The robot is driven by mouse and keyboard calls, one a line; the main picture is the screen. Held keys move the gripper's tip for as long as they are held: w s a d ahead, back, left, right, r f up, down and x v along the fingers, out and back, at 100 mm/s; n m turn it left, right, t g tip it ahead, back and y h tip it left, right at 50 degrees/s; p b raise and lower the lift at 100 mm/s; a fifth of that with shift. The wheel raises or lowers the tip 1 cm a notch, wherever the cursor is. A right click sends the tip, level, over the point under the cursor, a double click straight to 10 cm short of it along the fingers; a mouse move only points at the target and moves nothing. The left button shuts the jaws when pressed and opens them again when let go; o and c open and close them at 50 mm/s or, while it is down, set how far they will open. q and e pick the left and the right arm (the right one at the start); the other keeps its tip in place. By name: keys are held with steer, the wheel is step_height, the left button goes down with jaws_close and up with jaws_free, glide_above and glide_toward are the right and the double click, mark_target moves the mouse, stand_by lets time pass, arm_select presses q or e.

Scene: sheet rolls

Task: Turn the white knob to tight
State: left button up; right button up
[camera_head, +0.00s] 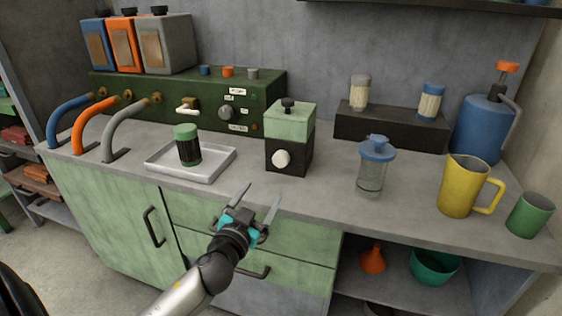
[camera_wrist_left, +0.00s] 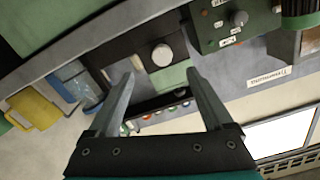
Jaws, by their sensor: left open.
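The white knob (camera_head: 281,159) sits on the front of a small black box (camera_head: 305,158) with a green top on the counter. In the left wrist view the white knob (camera_wrist_left: 162,55) appears just beyond and between the fingertips, apart from them. My left gripper (camera_head: 260,198) is open and empty, in front of the counter edge, lower and left of the knob. It also shows open in the left wrist view (camera_wrist_left: 163,74). Any tight or loose marking on the knob is not readable. My right gripper is not in view.
Left of the box, a metal tray (camera_head: 218,168) holds a dark green-capped jar (camera_head: 187,146). A blue-lidded glass jar (camera_head: 371,172), a yellow jug (camera_head: 462,187) and a green cup (camera_head: 530,215) stand to the right. A green panel (camera_head: 150,93) is behind.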

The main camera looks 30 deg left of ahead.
mark_target(279, 161)
arm_select(q)
steer(key=x, duration=0.4)
steer(key=r+b+x, duration=0.1)
steer(key=x, duration=0.4)
steer(key=b+x, duration=0.1)
steer(key=x, duration=0.4)
steer(key=shift+d+r, duration=0.1)
steer(key=shift+r, duration=0.3)
steer(key=shift+w+t+b, duration=0.3)
steer(key=shift+w, duration=0.35)
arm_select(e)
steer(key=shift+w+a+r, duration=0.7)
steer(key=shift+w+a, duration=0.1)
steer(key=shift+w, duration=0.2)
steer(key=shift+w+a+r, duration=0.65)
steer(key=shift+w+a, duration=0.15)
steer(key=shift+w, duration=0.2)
arm_select(q)
steer(key=shift+c, duration=0.3)
jaws_close()
